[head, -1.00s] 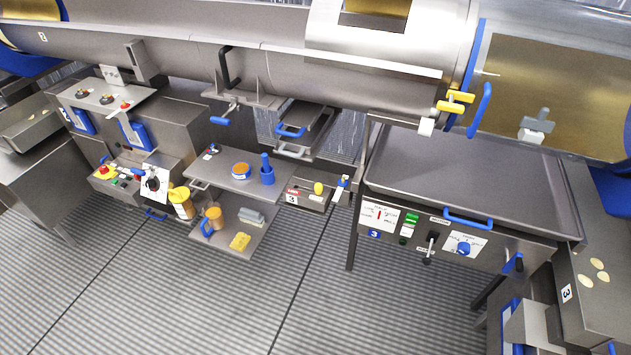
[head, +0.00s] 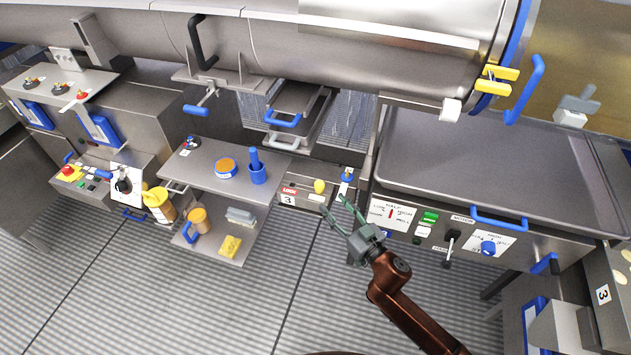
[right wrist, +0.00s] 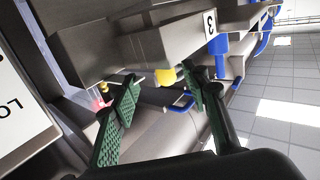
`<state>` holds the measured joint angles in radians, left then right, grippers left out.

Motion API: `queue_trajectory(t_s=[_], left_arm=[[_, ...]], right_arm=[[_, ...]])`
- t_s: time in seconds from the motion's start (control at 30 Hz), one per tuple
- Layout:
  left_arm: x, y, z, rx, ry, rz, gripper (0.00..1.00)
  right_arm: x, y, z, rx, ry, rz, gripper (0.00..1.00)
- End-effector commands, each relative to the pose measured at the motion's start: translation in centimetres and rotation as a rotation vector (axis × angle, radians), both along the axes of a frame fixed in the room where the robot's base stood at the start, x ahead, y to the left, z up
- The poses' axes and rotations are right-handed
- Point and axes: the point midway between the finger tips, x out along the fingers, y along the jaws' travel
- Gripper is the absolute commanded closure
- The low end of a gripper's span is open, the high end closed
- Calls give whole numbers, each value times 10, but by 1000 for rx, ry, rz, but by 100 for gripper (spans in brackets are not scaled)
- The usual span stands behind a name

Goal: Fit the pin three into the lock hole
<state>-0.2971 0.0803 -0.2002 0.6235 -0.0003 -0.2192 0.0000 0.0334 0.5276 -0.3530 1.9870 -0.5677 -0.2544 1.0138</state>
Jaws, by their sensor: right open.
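A small grey box marked LOCK and 3 (head: 290,196) sits between the shelf and the right-hand control panel. A yellow knob (head: 319,186) stands on its top; I cannot tell whether it is pin three. A blue-topped piece on a white plate (head: 347,176) is just right of it. The lock hole is not clearly made out. My right gripper (head: 333,203) is open and empty, in front of the box and below the knob in the picture. In the right wrist view its green fingers (right wrist: 160,76) are spread, with a yellow knob (right wrist: 166,76) beyond them. My left gripper is not in view.
The control panel (head: 445,232) with switches and a blue handle (head: 498,223) is close right of my gripper. The floor in front is clear.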

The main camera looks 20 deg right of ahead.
Motion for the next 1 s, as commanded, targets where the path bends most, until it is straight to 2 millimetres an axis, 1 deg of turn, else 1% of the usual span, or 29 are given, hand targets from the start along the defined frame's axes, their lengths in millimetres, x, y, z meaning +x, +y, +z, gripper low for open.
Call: queue_trajectory(t_s=[0.03,0.1,0.37,0.5,0.63,0.73,0.97,1.0], left_arm=[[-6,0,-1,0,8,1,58],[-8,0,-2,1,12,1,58],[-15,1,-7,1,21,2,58],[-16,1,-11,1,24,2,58],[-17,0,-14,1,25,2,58],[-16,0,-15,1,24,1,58],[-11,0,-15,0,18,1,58],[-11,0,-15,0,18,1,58]], right_arm=[[0,3,5,3,-10,6,58],[4,6,9,7,-15,11,58],[31,14,9,7,-16,10,58],[51,21,9,5,-16,11,58],[66,26,8,5,-15,10,58],[72,27,8,6,-14,9,58],[73,27,9,7,-13,9,58],[73,27,9,7,-13,9,61]])
